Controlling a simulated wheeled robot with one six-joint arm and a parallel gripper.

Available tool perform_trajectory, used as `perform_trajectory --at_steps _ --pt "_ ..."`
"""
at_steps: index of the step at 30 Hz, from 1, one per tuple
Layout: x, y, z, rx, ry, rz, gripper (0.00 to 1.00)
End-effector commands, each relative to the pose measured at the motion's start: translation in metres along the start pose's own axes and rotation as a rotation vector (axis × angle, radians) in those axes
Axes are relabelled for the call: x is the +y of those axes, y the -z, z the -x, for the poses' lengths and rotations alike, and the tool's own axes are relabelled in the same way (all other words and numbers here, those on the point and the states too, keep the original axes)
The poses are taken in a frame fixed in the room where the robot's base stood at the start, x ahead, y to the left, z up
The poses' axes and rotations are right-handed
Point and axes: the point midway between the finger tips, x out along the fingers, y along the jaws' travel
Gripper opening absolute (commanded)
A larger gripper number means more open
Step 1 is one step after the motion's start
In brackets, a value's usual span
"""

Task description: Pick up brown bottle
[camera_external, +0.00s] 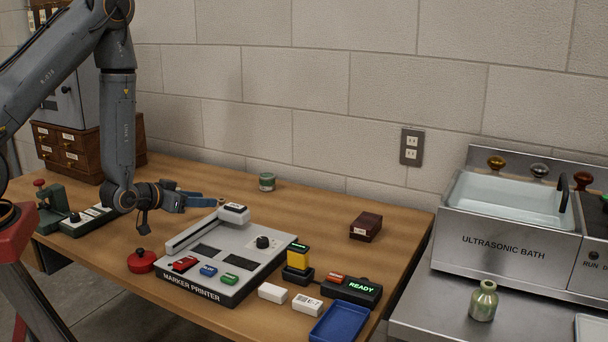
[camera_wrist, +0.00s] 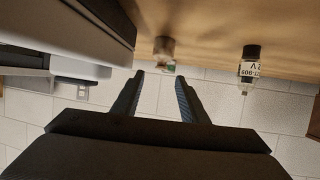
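In the wrist view my gripper (camera_wrist: 160,87) is open, with nothing between the fingers.
A small greenish jar (camera_external: 267,182) stands near the wall. The marker printer (camera_external: 227,278) is just in front of my gripper. A green bottle (camera_external: 483,302) stands by the ultrasonic bath (camera_external: 505,251).

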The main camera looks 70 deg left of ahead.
Motion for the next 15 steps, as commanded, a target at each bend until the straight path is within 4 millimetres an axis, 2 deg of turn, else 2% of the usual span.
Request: perform_trajectory --at_steps 15 --pt "-0.003 -0.001 -0.056 -0.001 0.0 -0.001 0.4"
